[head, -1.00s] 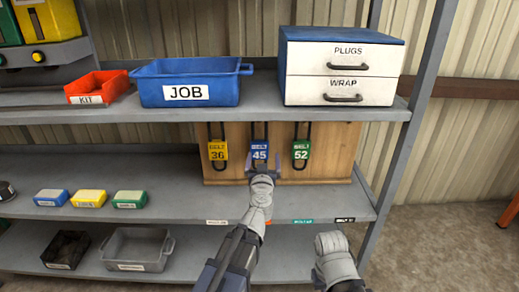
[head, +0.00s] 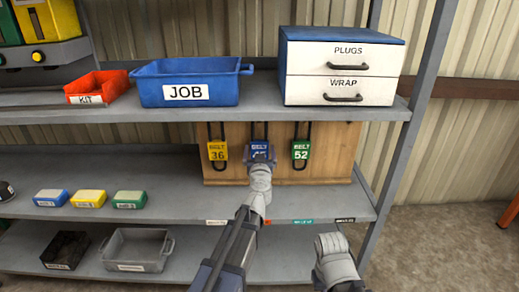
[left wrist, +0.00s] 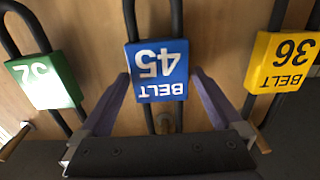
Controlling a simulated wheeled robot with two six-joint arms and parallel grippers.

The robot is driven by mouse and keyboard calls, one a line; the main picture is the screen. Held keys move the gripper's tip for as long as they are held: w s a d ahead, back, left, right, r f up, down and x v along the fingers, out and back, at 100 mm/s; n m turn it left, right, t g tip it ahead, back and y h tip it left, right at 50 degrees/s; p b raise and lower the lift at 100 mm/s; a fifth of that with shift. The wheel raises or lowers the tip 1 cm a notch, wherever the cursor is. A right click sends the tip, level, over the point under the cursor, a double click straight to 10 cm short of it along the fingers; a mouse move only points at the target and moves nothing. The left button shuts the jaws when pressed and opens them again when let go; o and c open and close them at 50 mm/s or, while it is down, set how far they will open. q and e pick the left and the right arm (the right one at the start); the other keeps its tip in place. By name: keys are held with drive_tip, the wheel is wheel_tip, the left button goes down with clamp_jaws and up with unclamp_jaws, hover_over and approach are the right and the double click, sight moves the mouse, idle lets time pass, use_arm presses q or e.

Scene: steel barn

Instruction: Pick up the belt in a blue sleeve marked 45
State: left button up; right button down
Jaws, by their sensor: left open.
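The belt in a blue sleeve marked 45 (head: 260,144) hangs on the wooden board, between the two other belts in the head view. In the left wrist view its blue sleeve (left wrist: 158,70) appears upside down, with the black belt loop running behind it. My left gripper (left wrist: 160,84) is open, with one finger on each side of the sleeve's lower part. In the head view my left gripper (head: 260,158) covers the lower part of the sleeve. My right arm shows at the lower right of the head view; its fingers cannot be made out.
A yellow belt 36 (head: 217,150) and a green belt 52 (head: 301,149) hang close on either side on the wooden board (head: 335,150). Above are a blue JOB bin (head: 186,95) and a white drawer unit (head: 340,62). Small boxes stand on the shelf (head: 175,185) at left.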

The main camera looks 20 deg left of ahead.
use_arm(q)
drive_tip(key=shift+x, duration=1.05)
drive_tip(key=shift+s, duration=0.1)
drive_tip(key=c, duration=1.2)
drive_tip(key=shift+r, duration=0.1)
drive_tip(key=shift+c, duration=0.2)
use_arm(e)
drive_tip(key=shift+r, duration=0.1)
